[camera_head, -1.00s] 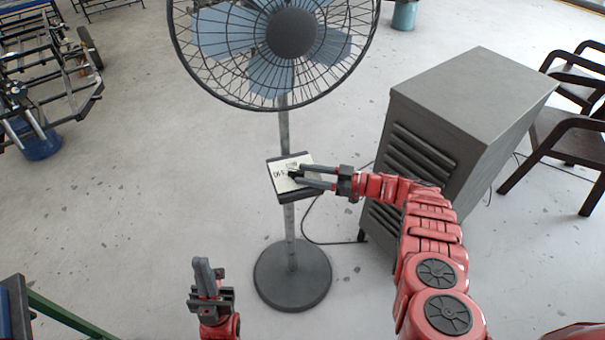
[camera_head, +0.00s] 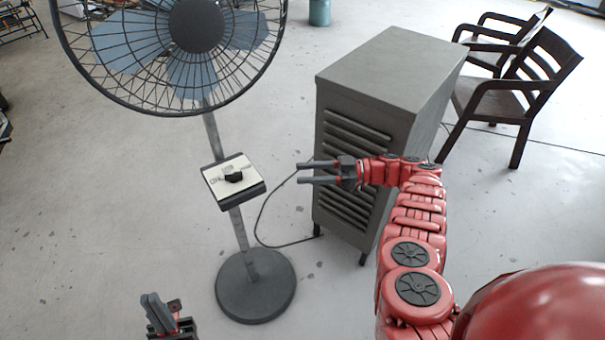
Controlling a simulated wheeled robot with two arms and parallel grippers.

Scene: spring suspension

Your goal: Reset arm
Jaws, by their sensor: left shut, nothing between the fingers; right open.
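My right gripper (camera_head: 300,172) is open and empty, its two dark fingers pointing left. It hangs in front of the grey cabinet, with a clear gap to the right of the fan's control box (camera_head: 212,182). The control box has a pale face and a dark knob (camera_head: 232,174); lettering beside the knob is too small to read fully. My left gripper (camera_head: 150,300) is shut and empty at the bottom edge, left of the fan's base. Most of the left arm is out of view.
The standing fan (camera_head: 195,28) has a round dark base (camera_head: 256,285). The grey louvred cabinet (camera_head: 393,70) stands behind my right arm, with a cable (camera_head: 262,215) on the floor beside it. Dark armchairs (camera_head: 510,90) stand at the right.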

